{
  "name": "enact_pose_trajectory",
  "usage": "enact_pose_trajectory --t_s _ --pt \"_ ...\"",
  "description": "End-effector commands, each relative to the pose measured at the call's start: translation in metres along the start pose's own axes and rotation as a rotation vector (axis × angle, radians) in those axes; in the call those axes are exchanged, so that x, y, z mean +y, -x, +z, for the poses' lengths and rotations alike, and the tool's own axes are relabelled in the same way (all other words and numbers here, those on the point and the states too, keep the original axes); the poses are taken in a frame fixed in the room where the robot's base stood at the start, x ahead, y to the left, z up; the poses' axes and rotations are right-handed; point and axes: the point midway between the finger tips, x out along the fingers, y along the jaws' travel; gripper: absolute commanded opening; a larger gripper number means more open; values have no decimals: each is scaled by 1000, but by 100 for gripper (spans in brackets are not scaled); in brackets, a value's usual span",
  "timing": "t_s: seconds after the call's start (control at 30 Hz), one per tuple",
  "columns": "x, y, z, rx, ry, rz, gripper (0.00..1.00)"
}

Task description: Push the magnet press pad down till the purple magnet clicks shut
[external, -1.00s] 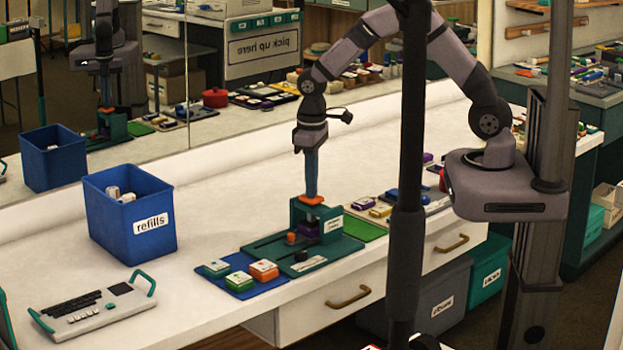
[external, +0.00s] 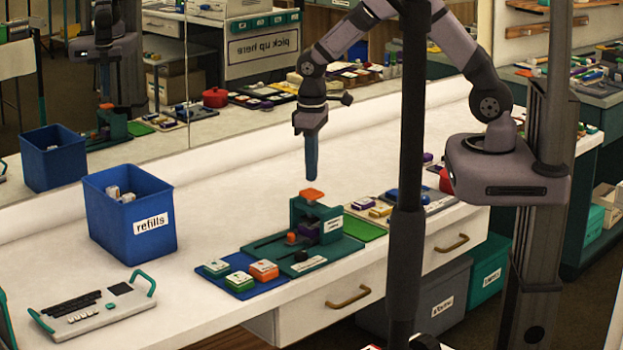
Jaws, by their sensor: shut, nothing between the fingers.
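The magnet press (external: 302,243) is a dark green stand on the white counter. Its orange press pad (external: 311,194) sits on top and is raised above the frame. The purple magnet (external: 308,230) is inside the press, partly hidden by the frame. My gripper (external: 311,178) is shut and empty, pointing down just above the orange pad, with a small gap between them.
A blue mat (external: 240,284) with white, green and orange blocks lies left of the press. A green mat (external: 362,229) lies to its right, before a tray of coloured pieces. A blue refills bin (external: 130,215) and a keyboard-like device (external: 95,308) stand further left. A dark post hides part of the counter.

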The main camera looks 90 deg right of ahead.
Motion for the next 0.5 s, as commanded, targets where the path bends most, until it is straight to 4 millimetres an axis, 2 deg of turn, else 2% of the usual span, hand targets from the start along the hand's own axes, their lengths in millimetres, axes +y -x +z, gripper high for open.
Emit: enact_pose_trajectory --t_s 0.3,0.5 --pt "0 23 0 0 0 0 0" --pt "0 30 0 0 0 0 0"
